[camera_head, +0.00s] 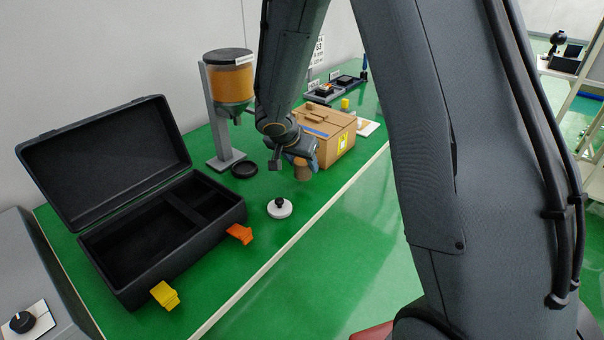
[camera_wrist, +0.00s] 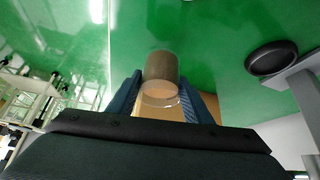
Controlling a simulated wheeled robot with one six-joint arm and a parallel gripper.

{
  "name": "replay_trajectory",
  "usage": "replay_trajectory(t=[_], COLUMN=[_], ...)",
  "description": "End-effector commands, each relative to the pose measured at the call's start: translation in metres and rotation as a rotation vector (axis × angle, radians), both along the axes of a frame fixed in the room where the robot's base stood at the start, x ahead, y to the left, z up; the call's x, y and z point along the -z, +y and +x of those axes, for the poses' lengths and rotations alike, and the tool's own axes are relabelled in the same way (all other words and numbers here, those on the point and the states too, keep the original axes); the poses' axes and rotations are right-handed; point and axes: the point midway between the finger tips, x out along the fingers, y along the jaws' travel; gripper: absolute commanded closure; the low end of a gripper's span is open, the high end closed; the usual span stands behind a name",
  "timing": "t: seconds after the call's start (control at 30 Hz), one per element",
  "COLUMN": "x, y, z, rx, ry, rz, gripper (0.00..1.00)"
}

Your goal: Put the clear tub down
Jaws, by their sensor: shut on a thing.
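The clear tub (camera_wrist: 161,75) is between the two blue fingers of my gripper (camera_wrist: 160,104) in the wrist view. It is a small see-through cylinder with brownish content. In the head view the tub (camera_head: 303,170) shows at my gripper (camera_head: 295,160), in front of the cardboard box, over or on the green table (camera_head: 265,245). My gripper is shut on it. I cannot tell whether the tub's base touches the table.
An open black case (camera_head: 165,235) with yellow and orange latches fills the left. A hopper (camera_head: 230,80) on a grey stand, a black ring (camera_head: 244,169), a white disc with a black knob (camera_head: 279,208) and a cardboard box (camera_head: 330,125) are nearby. The table's front edge is close.

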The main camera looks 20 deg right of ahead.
Motion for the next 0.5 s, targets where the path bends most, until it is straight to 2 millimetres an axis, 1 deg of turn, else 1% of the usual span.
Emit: replay_trajectory(t=[0.03,0.1,0.23,0.5], x=[0.009,0.019,0.033,0.036], y=[0.0,0.0,0.0,0.0], z=[-0.001,-0.001,-0.001,0.0], rx=[-0.001,-0.002,0.0,0.0], ry=[0.005,0.005,0.003,0.0], rz=[-0.001,-0.001,0.0,0.0], gripper=[0.91,0.91,0.91,0.91])
